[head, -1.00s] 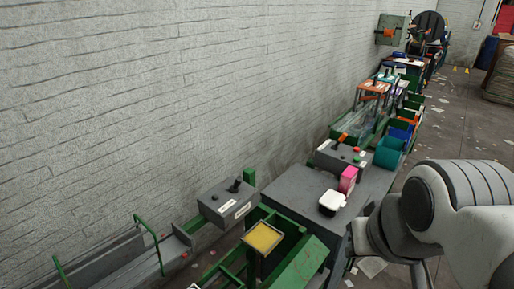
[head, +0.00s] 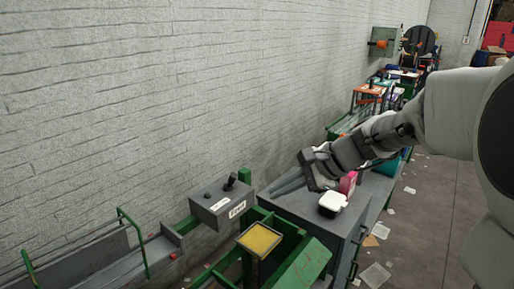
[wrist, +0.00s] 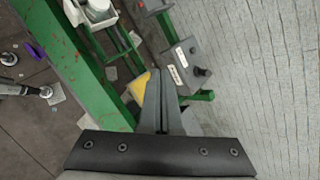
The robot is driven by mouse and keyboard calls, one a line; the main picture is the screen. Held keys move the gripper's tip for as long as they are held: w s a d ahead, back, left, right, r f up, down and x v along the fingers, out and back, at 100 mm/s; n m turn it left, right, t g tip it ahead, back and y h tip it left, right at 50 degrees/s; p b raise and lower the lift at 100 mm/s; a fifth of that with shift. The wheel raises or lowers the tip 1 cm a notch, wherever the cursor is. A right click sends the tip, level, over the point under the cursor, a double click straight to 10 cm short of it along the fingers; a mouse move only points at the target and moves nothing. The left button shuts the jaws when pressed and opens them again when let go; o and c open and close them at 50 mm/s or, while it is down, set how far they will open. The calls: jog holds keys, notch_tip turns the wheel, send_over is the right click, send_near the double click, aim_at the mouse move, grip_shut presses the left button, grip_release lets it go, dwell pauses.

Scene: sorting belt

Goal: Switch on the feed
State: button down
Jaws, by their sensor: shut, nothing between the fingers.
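The grey control box (head: 222,204) is mounted near the wall, left of the grey cabinet. It has white labels on its front; the larger one seems to read "Feed". A black lever switch (head: 230,182) and a small black knob (head: 207,196) stand on its top. The box also shows in the wrist view (wrist: 186,66), with the lever (wrist: 203,72) at its right end. My gripper (head: 274,190) is shut and empty, its fingers pointing left towards the box, a short way right of the lever. In the wrist view my fingers (wrist: 153,75) appear below and left of the box, apart from it.
A yellow pad (head: 260,238) on a green frame is in front of the box. A white-and-black item (head: 332,203) and a pink box (head: 348,182) stand on the grey cabinet (head: 290,208). A green-railed chute (head: 95,258) lies at left. The brick wall is close behind.

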jog(key=w+d+f+m+t+y+b, duration=0.2)
jog(key=w+f+m, duration=0.7)
jog(key=w, duration=0.6)
notch_tip(320, 180, down, 3)
jog(key=t+y+b, duration=0.1)
jog(key=b, duration=0.1)
jog(key=shift+w+m+t+y+b, duration=0.3)
jog(key=shift+w+b, duration=0.1)
jog(key=shift+r, duration=0.1)
send_near(232, 181)
notch_tip(232, 181, down, 4)
jog(key=w+a, duration=0.3)
jog(key=shift+w+a+r, duration=0.35)
jog(key=shift+a+r, duration=0.1)
jog(key=shift+a, duration=0.1)
jog(key=shift+r, duration=0.2)
jog(key=shift+r+p, duration=0.1)
jog(key=shift+p, duration=0.4)
jog(key=shift+a+p, duration=0.1)
jog(key=shift+p, duration=0.25)
